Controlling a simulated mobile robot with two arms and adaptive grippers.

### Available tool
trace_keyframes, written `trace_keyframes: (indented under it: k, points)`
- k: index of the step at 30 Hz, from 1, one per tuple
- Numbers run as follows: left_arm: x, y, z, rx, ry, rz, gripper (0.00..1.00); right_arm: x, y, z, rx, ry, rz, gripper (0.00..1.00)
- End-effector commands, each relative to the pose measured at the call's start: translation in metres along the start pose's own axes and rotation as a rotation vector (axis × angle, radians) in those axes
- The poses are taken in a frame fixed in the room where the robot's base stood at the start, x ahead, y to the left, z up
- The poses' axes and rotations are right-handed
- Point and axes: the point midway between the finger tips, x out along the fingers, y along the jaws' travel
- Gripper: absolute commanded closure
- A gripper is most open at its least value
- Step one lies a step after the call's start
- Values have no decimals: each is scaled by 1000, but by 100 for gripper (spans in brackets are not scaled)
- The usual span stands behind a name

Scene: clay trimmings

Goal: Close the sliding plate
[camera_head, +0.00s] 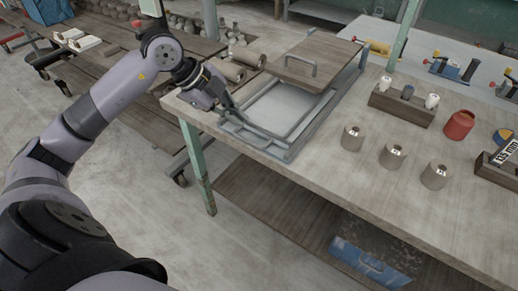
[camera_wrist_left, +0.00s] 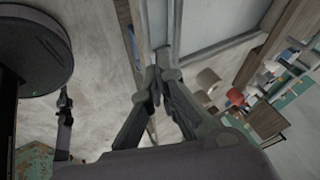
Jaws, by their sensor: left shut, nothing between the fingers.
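The sliding plate (camera_head: 317,58) is a brown wooden board with a grey bar handle (camera_head: 301,67) on top. It sits at the far end of a grey metal frame (camera_head: 290,149) on the workbench. The near part of the frame is uncovered and shows a pale bed (camera_head: 275,108). My left gripper (camera_head: 231,109) is at the left side of the frame, shut and empty, apart from the plate. In the left wrist view its fingertips (camera_wrist_left: 158,76) meet beside a grey rail (camera_wrist_left: 161,30); whether they touch it I cannot tell.
Several grey clay cylinders (camera_head: 392,156) stand right of the frame. Behind them are a wooden block (camera_head: 402,106) with small items and a red jar (camera_head: 459,125). The bench (camera_head: 340,182) is clear in front. More clay rolls (camera_head: 247,56) lie behind on the left.

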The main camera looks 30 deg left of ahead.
Motion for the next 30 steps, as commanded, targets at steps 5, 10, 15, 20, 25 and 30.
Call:
trace_keyframes:
  k: [5,10,15,20,25,30]
  points:
    - [2,5,-2,-5,48,-40,100,21,-1,1,0,2,-1,100]
    - [14,2,-5,-7,56,-44,100,16,-1,0,0,1,-1,100]
    - [45,1,-7,-7,56,-41,100,12,-1,1,0,1,-1,100]
    - [73,0,-8,-7,55,-42,100,10,0,1,0,0,0,100]
    - [92,-1,-8,-6,52,-43,100,9,0,1,0,0,0,100]
    - [98,-1,-8,-5,51,-43,100,9,1,2,-1,-1,1,100]
